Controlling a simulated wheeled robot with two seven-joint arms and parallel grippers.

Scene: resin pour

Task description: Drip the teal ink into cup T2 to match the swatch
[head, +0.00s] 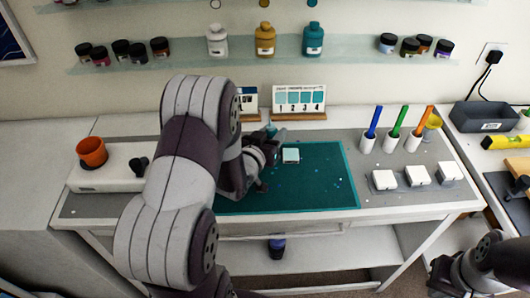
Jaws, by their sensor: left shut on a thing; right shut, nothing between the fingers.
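My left gripper (274,140) is over the back of the teal cutting mat (325,190), its arm crossing the middle of the picture. It is shut on a small teal thing (271,128), probably the ink bottle, mostly hidden by the gripper. A swatch card (300,98) with numbered teal patches stands behind the mat. My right gripper (437,276) is low at the bottom right, shut and empty, away from the table top.
An orange cup (92,151) sits on a white device (110,172) at left. Three white blocks (416,176) and upright blue, green and orange-handled tools (397,127) stand at right. The mat's right half is clear.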

